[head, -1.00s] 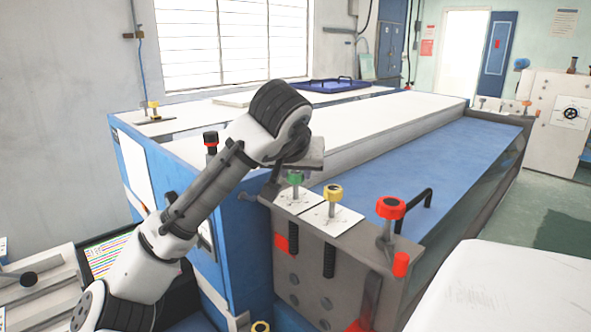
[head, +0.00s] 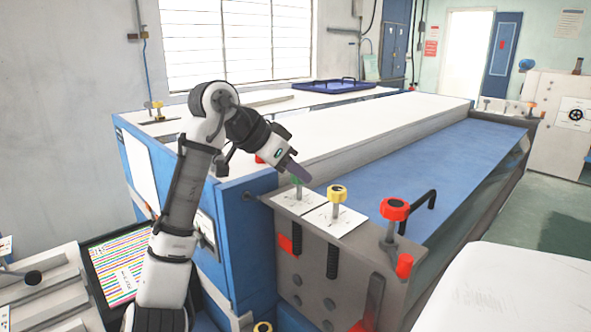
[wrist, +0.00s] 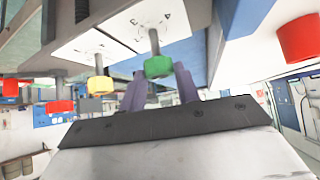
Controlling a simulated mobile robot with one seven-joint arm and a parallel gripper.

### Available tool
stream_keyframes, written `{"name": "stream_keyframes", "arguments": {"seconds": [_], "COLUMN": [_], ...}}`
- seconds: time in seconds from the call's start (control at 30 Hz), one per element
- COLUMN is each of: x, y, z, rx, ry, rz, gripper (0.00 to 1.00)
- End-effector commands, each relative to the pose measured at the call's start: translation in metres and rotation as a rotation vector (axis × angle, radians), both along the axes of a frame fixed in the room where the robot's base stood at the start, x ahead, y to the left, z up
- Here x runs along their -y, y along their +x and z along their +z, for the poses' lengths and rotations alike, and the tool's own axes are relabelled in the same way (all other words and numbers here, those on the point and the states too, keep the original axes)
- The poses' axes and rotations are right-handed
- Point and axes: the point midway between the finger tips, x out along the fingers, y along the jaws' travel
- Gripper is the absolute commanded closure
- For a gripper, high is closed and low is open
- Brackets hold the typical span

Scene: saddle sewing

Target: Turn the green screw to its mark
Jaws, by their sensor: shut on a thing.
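The green screw (head: 296,181) stands on a white marked plate (head: 291,201) at the machine's near corner, mostly covered by my gripper (head: 299,176) in the head view. In the wrist view the green knob (wrist: 158,68) sits between my two purple fingers (wrist: 160,85), which are shut on it. Its thin shaft runs to the plate, where printed digits, including a 3 and a 4, and dial lines show. Which line the screw points to, I cannot tell.
A yellow screw (head: 337,193) stands close to the right on its own plate. Further right are a red knob (head: 395,209) and a black handle (head: 418,212). A red-topped post (head: 260,158) is behind my gripper. The long white top (head: 370,120) is clear.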

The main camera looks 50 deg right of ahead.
Motion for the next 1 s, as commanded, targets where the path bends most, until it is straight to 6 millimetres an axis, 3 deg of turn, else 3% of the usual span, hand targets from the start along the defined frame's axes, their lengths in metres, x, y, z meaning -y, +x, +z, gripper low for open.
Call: {"name": "stream_keyframes", "arguments": {"seconds": [0.5, 1.0], "x": [0.0017, 0.002], "y": [0.0034, 0.0043], "z": [0.0013, 0.0009], "rx": [0.001, 0.003], "ry": [-0.001, 0.0], "rz": [-0.33, -0.385], "gripper": [0.91, 0.91]}}
